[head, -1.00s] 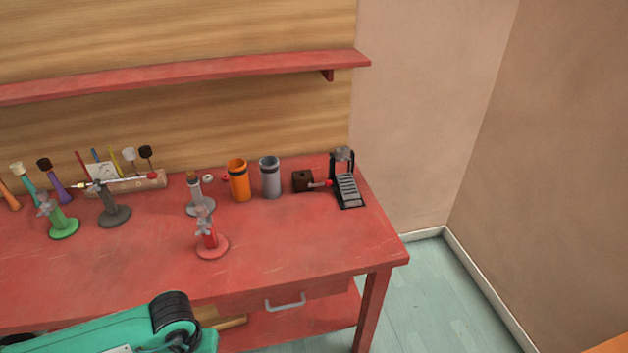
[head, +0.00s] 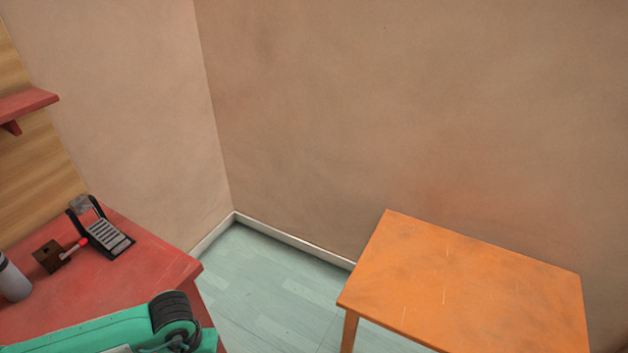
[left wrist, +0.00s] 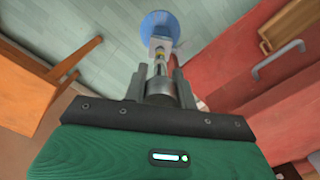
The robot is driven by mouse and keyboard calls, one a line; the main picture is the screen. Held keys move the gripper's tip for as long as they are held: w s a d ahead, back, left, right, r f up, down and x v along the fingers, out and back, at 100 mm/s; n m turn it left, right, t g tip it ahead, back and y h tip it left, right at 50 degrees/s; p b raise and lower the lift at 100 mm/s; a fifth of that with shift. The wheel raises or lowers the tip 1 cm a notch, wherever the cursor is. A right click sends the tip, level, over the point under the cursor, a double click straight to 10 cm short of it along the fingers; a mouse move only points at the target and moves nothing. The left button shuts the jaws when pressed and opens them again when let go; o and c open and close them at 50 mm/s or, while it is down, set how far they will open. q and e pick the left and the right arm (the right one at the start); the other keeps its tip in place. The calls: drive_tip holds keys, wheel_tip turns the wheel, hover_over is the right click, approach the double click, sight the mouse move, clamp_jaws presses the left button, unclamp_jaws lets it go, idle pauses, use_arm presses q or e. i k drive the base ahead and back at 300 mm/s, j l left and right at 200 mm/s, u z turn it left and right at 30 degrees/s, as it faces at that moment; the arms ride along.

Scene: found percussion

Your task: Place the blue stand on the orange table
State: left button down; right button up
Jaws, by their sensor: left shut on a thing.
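The blue stand (left wrist: 160,24) shows in the left wrist view, with its round blue base farthest from the camera. My left gripper (left wrist: 162,82) is shut on its upper part and holds it above the floor, between the two tables. The stand is not visible in the head view. The orange table (head: 470,285) stands at the lower right of the head view with a bare top. Part of it also shows at the left of the left wrist view (left wrist: 30,75). My right gripper is not in view.
A red workbench (head: 160,280) is at the left of the head view. It bears a black pedal (head: 103,238), a brown block with a red-tipped rod (head: 50,257) and a grey cylinder (head: 12,280). Pale green floor (head: 265,275) lies open between the bench and the orange table.

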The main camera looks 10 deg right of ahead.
sight(478, 292)
drive_tip(key=l+z, duration=0.25)
drive_tip(key=z, duration=0.15)
drive_tip(key=i+l+z, duration=0.15)
drive_tip(key=z, duration=0.3)
drive_tip(key=i+l+z, duration=0.15)
drive_tip(key=l+z, duration=0.25)
drive_tip(key=j, duration=0.1)
